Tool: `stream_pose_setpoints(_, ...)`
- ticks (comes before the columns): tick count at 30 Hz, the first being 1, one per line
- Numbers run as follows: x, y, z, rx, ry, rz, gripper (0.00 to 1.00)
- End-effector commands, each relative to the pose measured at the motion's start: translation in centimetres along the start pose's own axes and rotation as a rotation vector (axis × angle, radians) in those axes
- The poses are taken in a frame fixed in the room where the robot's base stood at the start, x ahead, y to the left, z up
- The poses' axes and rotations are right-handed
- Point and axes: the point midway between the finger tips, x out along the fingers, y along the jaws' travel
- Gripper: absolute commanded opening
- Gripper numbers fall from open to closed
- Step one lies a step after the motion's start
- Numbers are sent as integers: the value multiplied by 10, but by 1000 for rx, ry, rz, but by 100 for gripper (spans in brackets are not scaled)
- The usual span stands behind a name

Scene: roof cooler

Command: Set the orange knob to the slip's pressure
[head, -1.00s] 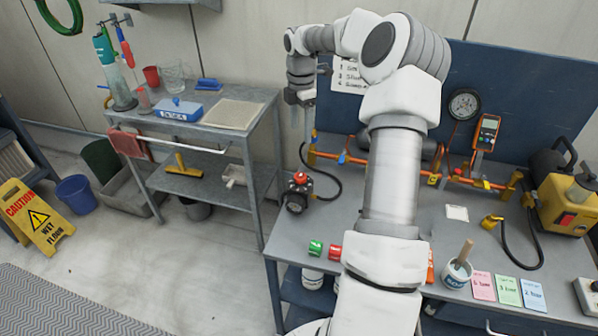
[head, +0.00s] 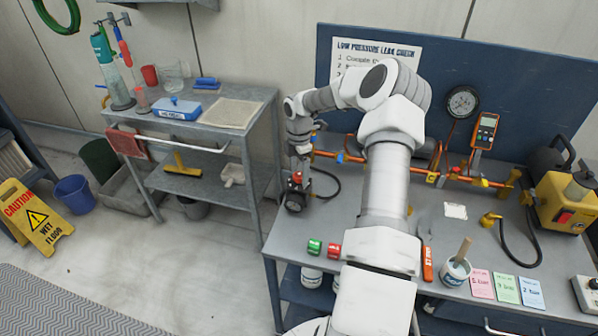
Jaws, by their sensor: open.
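The orange-red knob (head: 296,177) sits on top of a small dark regulator with a round gauge (head: 294,203), at the bench's left end. My gripper (head: 298,172) points down at the knob from above. It is open, and its fingers partly cover the knob; I cannot tell whether they touch it. Three slips lie at the bench's front right: pink (head: 482,284), green (head: 506,288) and blue (head: 531,292). Each carries a bar figure too small to read surely. A blank-looking pale slip (head: 455,211) lies further back. The regulator gauge's reading is illegible.
A orange pipe manifold (head: 455,178) runs along the back, with a dial gauge (head: 462,101) above. Green (head: 314,247) and red (head: 334,250) fittings lie at the front edge. A hose curves beside the regulator. A yellow pump (head: 568,203) stands right.

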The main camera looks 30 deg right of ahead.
Motion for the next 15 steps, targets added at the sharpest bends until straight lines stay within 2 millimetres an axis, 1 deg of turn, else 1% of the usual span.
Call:
stream_pose_setpoints(8,2,0,0,0,0,0,79)
stream_pose_setpoints(11,2,0,0,0,0,0,63)
stream_pose_setpoints(15,2,0,0,0,0,0,38)
